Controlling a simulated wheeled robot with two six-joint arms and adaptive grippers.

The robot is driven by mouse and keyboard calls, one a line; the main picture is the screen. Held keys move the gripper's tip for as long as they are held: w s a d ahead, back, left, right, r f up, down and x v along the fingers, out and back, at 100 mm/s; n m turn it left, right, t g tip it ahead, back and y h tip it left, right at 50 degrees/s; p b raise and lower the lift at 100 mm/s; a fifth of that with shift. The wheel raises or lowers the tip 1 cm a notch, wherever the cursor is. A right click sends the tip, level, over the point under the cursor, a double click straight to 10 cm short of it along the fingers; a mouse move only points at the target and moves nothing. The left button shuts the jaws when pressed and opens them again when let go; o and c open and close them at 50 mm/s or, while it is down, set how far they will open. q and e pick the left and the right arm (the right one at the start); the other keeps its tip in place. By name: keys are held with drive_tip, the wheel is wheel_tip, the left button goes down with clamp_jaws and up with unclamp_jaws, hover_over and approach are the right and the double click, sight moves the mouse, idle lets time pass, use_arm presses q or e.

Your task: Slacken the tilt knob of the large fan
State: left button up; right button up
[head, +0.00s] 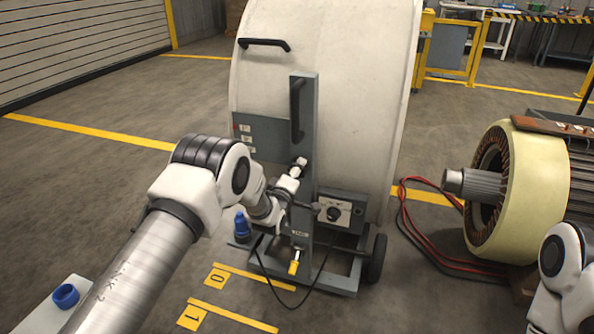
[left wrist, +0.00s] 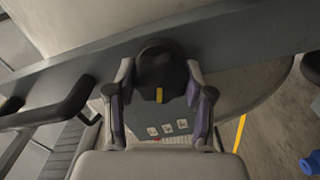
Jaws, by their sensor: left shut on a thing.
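The large fan (head: 340,90) is a big pale drum on a grey wheeled stand with an upright post (head: 304,130). The tilt knob (left wrist: 162,66) is dark and round with a yellow mark, on the post's side in the left wrist view. My left gripper (head: 299,168) is at the post below the black handle. In the left wrist view its fingers (left wrist: 160,92) are shut on the knob from both sides. In the head view the gripper largely hides the knob. My right gripper is out of view; only part of my right arm shows at the lower right.
A control box (head: 340,212) with a black dial sits low on the stand. A yellow-tipped pedal or lever (head: 294,266) and a black cable are near the floor. A large motor (head: 525,190) and red cables (head: 425,235) lie to the right. Floor at left is open.

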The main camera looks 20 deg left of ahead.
use_arm(q)
drive_tip(key=n, duration=0.4)
drive_tip(key=shift+r+n+p, duration=0.15)
drive_tip(key=shift+n+p, duration=0.15)
drive_tip(key=shift+p, duration=0.1)
drive_tip(key=n, duration=0.4)
drive_tip(key=shift+n+p, duration=0.3)
drive_tip(key=o, duration=1.2)
drive_tip(key=s, duration=1.2)
drive_tip(key=shift+a, duration=0.25)
